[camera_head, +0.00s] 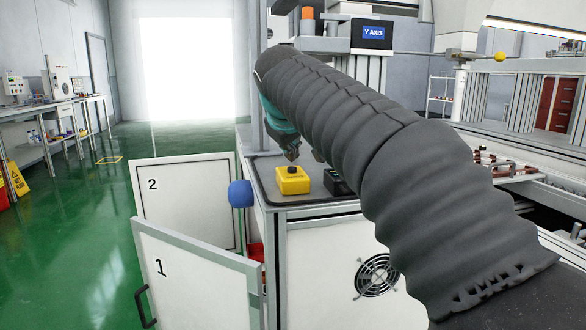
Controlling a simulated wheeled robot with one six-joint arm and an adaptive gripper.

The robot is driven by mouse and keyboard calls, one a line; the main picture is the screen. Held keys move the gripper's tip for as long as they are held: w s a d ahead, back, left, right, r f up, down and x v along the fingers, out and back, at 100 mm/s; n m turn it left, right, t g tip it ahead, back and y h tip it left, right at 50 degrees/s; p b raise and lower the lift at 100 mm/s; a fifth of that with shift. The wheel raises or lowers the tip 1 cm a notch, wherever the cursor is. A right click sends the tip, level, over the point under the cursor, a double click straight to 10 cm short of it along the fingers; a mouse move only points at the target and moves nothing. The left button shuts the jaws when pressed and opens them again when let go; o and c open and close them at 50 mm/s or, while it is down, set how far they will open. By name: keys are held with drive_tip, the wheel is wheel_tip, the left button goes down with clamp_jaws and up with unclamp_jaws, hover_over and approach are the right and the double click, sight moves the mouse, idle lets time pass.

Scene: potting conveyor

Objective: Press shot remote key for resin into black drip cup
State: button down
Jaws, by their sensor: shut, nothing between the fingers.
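A yellow box with a black button on top (293,183) sits on the dark top of the white cabinet. A dark box (333,182) stands just right of it, partly hidden behind my arm. I cannot tell which of these, if either, is the shot remote. My gripper (291,154) is shut and empty, pointing down above the yellow box, seemingly apart from its button. My arm in its black ribbed sleeve hides much of the cabinet top. I cannot make out a black drip cup.
The cabinet top (262,170) has a narrow free strip on the left, with a blue rounded object (241,193) at its edge. Open cabinet doors marked 1 (200,275) and 2 (185,205) stand out at the left. A "Y AXIS" unit (371,34) stands behind.

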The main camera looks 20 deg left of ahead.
sight(291, 168)
drive_tip(key=shift+f, duration=0.1)
idle(0.7)
drive_tip(key=shift+f, duration=0.3)
drive_tip(key=shift+f+b, duration=0.5)
idle(1.0)
drive_tip(key=shift+r, duration=0.1)
drive_tip(key=shift+r+p, duration=0.8)
drive_tip(key=shift+p, duration=0.2)
wheel_tip(291, 168, up, 3)
drive_tip(key=p, duration=0.2)
drive_tip(key=shift+f+p, duration=0.2)
drive_tip(key=shift+p, duration=0.1)
drive_tip(key=shift+r+p, duration=0.3)
drive_tip(key=shift+r, duration=0.95)
